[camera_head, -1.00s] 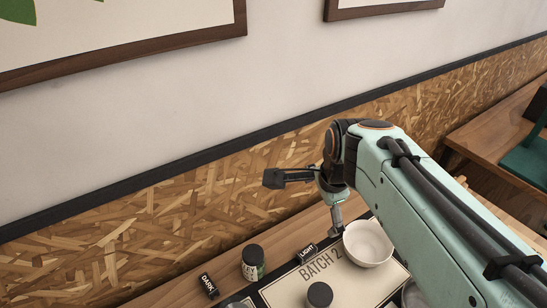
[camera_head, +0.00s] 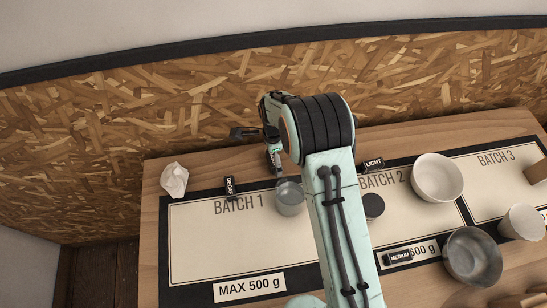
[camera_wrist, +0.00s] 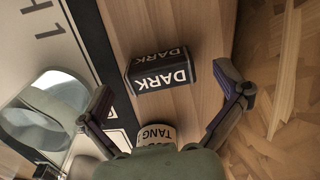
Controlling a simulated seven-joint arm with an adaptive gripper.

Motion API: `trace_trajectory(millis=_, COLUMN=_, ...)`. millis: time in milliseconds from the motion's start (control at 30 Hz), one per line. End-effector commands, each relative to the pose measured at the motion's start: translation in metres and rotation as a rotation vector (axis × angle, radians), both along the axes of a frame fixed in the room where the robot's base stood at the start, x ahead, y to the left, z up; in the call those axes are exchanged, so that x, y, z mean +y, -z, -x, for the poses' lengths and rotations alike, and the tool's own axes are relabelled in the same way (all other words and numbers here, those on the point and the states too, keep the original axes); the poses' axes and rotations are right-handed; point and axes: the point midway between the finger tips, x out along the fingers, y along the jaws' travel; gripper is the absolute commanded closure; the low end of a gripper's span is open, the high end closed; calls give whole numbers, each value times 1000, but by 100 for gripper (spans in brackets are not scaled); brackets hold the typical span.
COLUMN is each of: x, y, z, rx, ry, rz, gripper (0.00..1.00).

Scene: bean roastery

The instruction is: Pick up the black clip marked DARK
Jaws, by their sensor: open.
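In the head view my gripper (camera_head: 274,160) is low over the table's back edge, partly behind my arm. I cannot make out the DARK clip there; my arm probably hides it.
A glass cup (camera_head: 289,197) stands near my gripper. Other clips are DECAF (camera_head: 230,187), LIGHT (camera_head: 374,163) and MEDIUM (camera_head: 398,257). The OSB wall panel (camera_head: 160,125) rises just behind the table.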

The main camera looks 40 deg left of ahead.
Motion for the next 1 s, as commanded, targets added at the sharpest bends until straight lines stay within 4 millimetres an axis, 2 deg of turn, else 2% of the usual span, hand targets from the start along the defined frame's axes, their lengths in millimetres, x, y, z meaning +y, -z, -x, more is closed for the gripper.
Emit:
trace_trajectory(millis=100, x=0, y=8, z=0, rx=-1, ry=0, rz=1, gripper=2)
trace_trajectory(millis=333, x=0, y=8, z=0, rx=-1, ry=1, rz=1, gripper=2)
trace_trajectory(millis=367, x=0, y=8, z=0, rx=-1, ry=1, rz=1, gripper=8)
trace_trajectory(millis=400, x=0, y=8, z=0, rx=-1, ry=1, rz=0, gripper=21)
trace_trajectory(millis=500, x=-1, y=8, z=0, rx=-1, ry=1, rz=0, gripper=47)
trace_trajectory(millis=533, x=0, y=8, z=-1, rx=-1, ry=1, rz=0, gripper=49)
trace_trajectory(millis=867, x=-1, y=8, z=0, rx=-1, ry=1, rz=1, gripper=50)
trace_trajectory(millis=1000, x=0, y=-3, z=-1, rx=-2, ry=2, rz=-3, gripper=50)
